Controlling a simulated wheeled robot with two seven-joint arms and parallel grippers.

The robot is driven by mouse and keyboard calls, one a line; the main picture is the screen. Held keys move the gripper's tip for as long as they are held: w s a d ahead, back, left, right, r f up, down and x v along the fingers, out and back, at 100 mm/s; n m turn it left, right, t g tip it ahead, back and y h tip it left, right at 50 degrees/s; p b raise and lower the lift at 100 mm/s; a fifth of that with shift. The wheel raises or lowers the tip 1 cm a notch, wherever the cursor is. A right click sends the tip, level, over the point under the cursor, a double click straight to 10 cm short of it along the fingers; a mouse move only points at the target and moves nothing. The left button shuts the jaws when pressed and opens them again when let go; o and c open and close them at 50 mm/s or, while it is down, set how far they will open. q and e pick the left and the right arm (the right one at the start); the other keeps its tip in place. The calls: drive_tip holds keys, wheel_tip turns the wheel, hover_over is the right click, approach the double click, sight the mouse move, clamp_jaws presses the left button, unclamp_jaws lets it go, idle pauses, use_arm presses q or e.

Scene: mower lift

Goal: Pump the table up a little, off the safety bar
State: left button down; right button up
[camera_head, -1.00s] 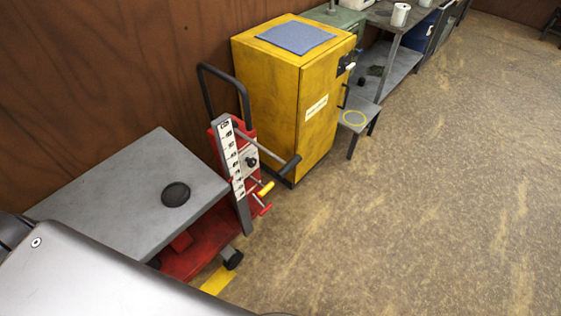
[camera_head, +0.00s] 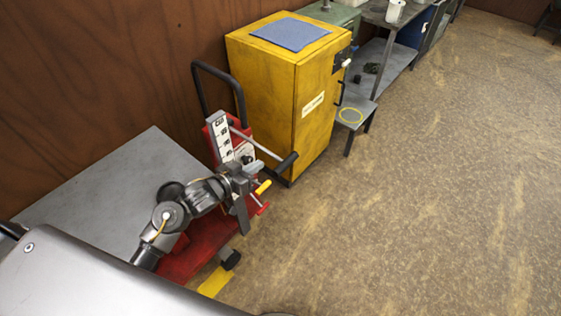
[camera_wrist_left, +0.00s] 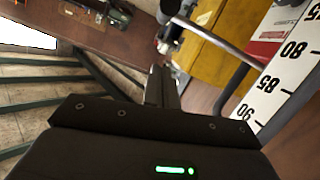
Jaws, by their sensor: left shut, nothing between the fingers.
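The grey lift table (camera_head: 95,185) stands on a red wheeled frame (camera_head: 195,250) at the left. A grey pump lever (camera_head: 258,146) with a black grip (camera_head: 287,161) sticks out from its red upright, beside the white number scale (camera_head: 219,137). A yellow handle (camera_head: 263,187) and a red one (camera_head: 262,208) sit below it. My left gripper (camera_head: 252,171) is shut and empty, in front of the scale and below the lever. In the left wrist view its fingers (camera_wrist_left: 160,84) are together, with the lever bar (camera_wrist_left: 212,38) beyond and apart. I cannot make out the safety bar.
A yellow cabinet (camera_head: 310,92) with a blue mat (camera_head: 291,34) on top stands just behind the lift. A small grey step (camera_head: 354,116) and workbenches (camera_head: 378,60) line the wall. The floor (camera_head: 420,210) at the right is clear.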

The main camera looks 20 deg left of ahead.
use_arm(q)
drive_tip(key=shift+d+r, duration=0.15)
drive_tip(key=shift+r, duration=0.4)
drive_tip(key=p, duration=0.2)
hover_over(280, 165)
drive_tip(key=shift+w+a+f, duration=0.1)
drive_tip(key=shift+a+f, duration=0.1)
drive_tip(key=shift+f, duration=0.35)
drive_tip(key=shift+w+a+f, duration=0.1)
drive_tip(key=shift+a+f, duration=0.05)
drive_tip(key=shift+f, duration=0.4)
drive_tip(key=f, duration=0.3)
drive_tip(key=shift+d+f, duration=0.1)
drive_tip(key=shift+d, duration=0.15)
drive_tip(key=shift+s+d+f, duration=0.1)
drive_tip(key=shift+f, duration=0.4)
drive_tip(key=shift+f, duration=0.1)
